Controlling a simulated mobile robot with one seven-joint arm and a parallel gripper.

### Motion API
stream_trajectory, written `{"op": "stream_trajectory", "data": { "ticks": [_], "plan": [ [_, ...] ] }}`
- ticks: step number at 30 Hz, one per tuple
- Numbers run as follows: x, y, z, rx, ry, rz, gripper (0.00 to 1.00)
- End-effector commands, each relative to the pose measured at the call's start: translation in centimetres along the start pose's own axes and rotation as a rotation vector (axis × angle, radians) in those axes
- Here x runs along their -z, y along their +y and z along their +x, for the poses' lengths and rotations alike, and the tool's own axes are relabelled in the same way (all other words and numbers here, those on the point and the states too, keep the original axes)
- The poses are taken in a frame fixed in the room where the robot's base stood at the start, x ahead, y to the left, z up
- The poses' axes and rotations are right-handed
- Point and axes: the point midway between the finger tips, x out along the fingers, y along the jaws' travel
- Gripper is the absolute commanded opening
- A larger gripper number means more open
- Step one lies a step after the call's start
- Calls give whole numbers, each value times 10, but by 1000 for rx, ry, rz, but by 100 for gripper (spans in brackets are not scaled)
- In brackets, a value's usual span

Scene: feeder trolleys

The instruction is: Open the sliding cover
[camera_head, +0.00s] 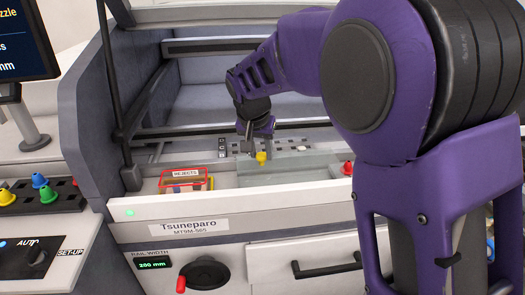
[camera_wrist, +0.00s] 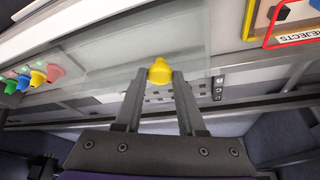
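The sliding cover (camera_head: 300,165) is a clear, glass-like panel in the machine's front ledge, with a yellow knob (camera_head: 261,158) near its left end. In the wrist view the cover (camera_wrist: 110,50) spreads behind the knob (camera_wrist: 159,72). My gripper (camera_wrist: 160,75) points at the knob, its two dark fingers apart with the knob at or between their tips. No firm contact can be made out. In the head view my gripper (camera_head: 250,143) is just above and behind the knob, partly hidden by my own arm.
The red-and-yellow-edged REJECTS bin (camera_head: 187,181) is left of the cover. A red knob (camera_head: 347,168) is at the right; several coloured knobs (camera_wrist: 38,77) show in the wrist view. A dark rail (camera_head: 205,130) runs behind. A hand wheel (camera_head: 204,274) and black handle (camera_head: 327,266) are below.

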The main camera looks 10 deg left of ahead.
Motion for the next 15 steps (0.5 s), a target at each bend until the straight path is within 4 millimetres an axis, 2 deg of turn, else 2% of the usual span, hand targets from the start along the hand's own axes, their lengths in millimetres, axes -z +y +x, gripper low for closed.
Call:
{"op": "stream_trajectory", "data": {
  "ticks": [1, 5, 15],
  "plan": [
    [0, 0, 0, 0, -1, -1, 46],
    [0, 0, 0, 0, 0, 0, 69],
    [0, 0, -3, 1, 1, 0, 69]
  ]
}}
